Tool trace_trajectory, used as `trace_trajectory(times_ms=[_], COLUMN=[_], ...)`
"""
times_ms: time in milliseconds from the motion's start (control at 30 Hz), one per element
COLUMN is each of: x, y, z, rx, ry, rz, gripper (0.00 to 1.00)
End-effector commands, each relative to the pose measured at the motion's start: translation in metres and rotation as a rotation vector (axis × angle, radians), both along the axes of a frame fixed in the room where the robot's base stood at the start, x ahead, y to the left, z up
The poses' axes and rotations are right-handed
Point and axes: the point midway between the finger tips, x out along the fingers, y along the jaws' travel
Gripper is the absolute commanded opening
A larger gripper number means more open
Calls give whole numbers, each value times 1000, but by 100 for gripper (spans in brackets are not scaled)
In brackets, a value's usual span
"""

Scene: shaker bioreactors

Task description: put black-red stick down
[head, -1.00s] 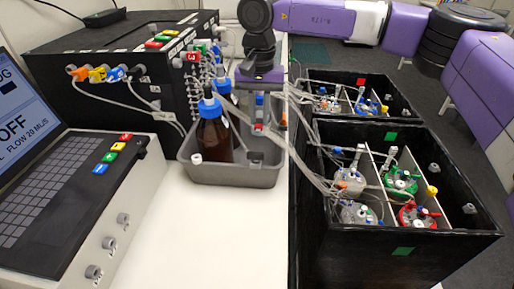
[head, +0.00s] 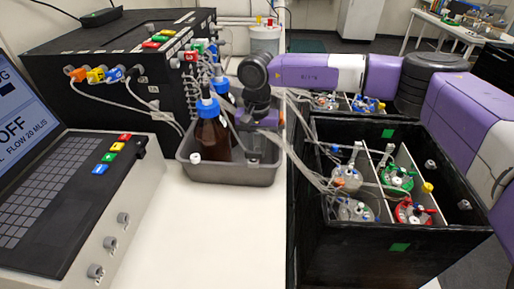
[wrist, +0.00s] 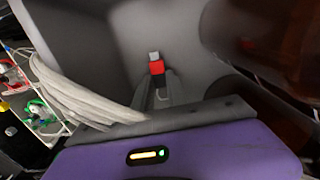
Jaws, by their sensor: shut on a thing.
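The black-red stick (wrist: 157,68) shows in the wrist view as a small red block with a pale grey end. Its black part is not clearly visible. My gripper (wrist: 159,92) is shut on it, with the fingers on either side below the red part. In the head view my gripper (head: 254,146) points down inside the grey tray (head: 225,178), to the right of the brown bottles. The stick is hidden or too small to make out there. I cannot tell whether it touches the tray floor.
A brown bottle (head: 211,137) with a blue cap stands close to my gripper in the tray; a second is partly hidden behind it. Pale tubes (wrist: 80,98) run beside the gripper to the black box (head: 340,255) of vessels. The white bench (head: 190,245) in front is clear.

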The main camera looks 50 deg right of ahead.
Motion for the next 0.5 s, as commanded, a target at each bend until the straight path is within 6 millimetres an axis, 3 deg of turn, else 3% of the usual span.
trace_trajectory(times_ms=[467, 500], x=[0, 0], y=[0, 0], z=[-12, -11], rx=[0, 1], ry=[0, 1], rz=[0, 0], gripper=[0, 24])
